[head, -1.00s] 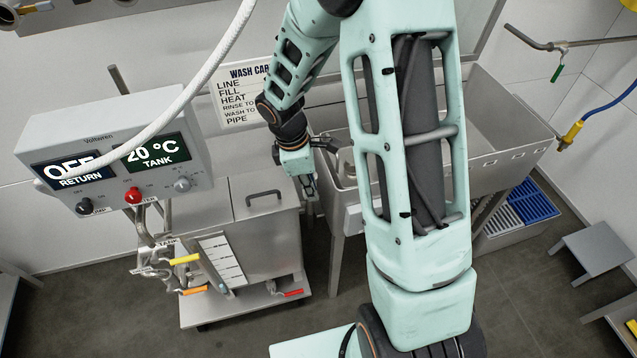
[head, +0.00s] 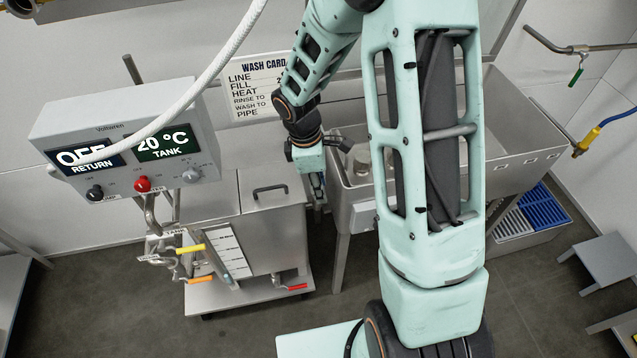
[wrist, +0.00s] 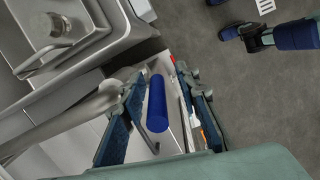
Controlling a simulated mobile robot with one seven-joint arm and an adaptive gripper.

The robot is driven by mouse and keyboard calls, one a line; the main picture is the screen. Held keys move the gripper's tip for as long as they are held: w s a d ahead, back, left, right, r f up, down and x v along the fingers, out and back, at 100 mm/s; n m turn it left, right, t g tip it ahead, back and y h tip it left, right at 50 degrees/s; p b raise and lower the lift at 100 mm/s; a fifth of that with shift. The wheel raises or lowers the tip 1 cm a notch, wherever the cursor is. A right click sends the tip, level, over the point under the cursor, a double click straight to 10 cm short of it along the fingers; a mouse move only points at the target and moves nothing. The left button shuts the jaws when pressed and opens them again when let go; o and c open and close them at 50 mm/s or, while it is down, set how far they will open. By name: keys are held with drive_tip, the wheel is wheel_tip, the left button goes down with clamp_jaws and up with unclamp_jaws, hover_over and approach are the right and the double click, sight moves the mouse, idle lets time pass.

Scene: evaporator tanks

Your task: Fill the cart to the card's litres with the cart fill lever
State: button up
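The steel cart (head: 262,232) stands left of the sink, with a marked level scale (head: 231,254) on its front. The wash card (head: 252,88) hangs behind it; its FILL figure is mostly hidden by my arm. My gripper (head: 318,192) is pointed down between the cart and the sink. In the wrist view my gripper (wrist: 163,82) is open, with a blue cylindrical handle (wrist: 157,103) between its fingers. Gaps show on both sides of the handle. It looks like a lever grip, but its label is not visible.
A control box (head: 125,140) reads return OFF and tank 20 °C. Yellow (head: 190,249), orange (head: 200,279) and red (head: 298,288) handles sit low on the cart. The sink (head: 500,150) stands close at the right. A grey stool (head: 605,262) is at far right.

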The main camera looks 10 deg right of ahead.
drive_tip(key=shift+w+r, duration=0.1)
drive_tip(key=shift+w+a+r, duration=0.1)
drive_tip(key=shift+a+r, duration=0.05)
drive_tip(key=shift+r, duration=0.35)
drive_tip(key=r, duration=0.3)
drive_tip(key=a+r, duration=0.1)
drive_tip(key=r, duration=0.6)
drive_tip(key=shift+a+r, duration=0.3)
drive_tip(key=shift+r, duration=0.1)
idle(6.0)
